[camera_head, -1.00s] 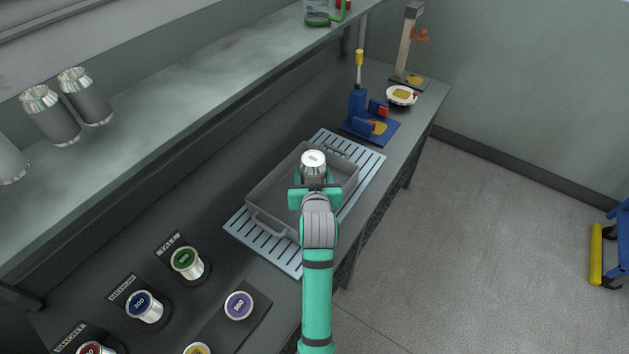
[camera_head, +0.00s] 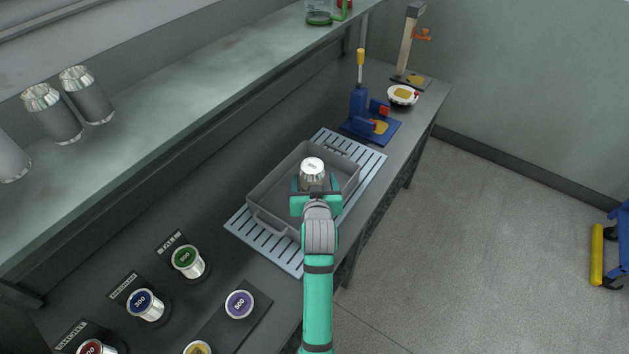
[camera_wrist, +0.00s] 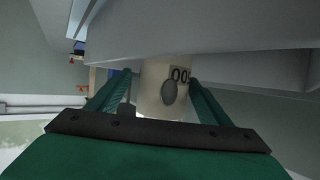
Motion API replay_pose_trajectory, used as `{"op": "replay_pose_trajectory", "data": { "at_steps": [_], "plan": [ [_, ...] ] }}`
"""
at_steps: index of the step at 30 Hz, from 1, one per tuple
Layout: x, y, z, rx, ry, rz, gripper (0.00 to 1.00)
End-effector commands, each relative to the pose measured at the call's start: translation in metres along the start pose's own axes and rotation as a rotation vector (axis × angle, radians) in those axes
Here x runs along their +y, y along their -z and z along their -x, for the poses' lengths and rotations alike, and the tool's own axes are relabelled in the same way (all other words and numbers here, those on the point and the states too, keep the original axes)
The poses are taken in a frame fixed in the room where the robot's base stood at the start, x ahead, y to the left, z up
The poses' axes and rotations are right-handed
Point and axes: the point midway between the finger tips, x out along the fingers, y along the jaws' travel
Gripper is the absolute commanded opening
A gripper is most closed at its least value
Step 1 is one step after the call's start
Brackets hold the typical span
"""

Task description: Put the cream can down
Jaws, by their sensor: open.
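The cream can (camera_head: 312,166), with a silvery-white top, is upright within the grey tray (camera_head: 268,183) in the head view. In the wrist view, the cream can (camera_wrist: 155,92) shows a dark "00" marking and a grey oval spot. My gripper (camera_head: 315,183) is at the near side of the can, its fingers open on either side of it. In the wrist view, my gripper (camera_wrist: 162,80) shows a gap beside the can at the left finger; contact at the right finger is unclear. The can's base is hidden, so I cannot tell whether it touches the tray floor.
The tray sits on a slatted light-blue rack (camera_head: 358,165) on the dark bench. A blue clamp-like fixture (camera_head: 365,120) and a white dish (camera_head: 402,95) stand beyond. Several labelled cans, including a green-topped one (camera_head: 187,261), stand nearer. A shelf (camera_head: 200,75) overhangs the bench's back.

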Motion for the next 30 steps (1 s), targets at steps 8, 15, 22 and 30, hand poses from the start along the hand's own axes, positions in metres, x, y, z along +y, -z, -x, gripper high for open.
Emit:
{"op": "replay_pose_trajectory", "data": {
  "at_steps": [8,15,22,30],
  "plan": [
    [-0.002,0.002,0.021,0.001,0.002,0.001,0.72],
    [-0.002,0.002,0.069,0.001,0.004,0.001,0.72],
    [-0.002,0.002,0.106,0.001,0.003,0.001,0.72],
    [-0.002,0.002,0.121,-0.001,0.003,0.001,0.72]
  ]
}}
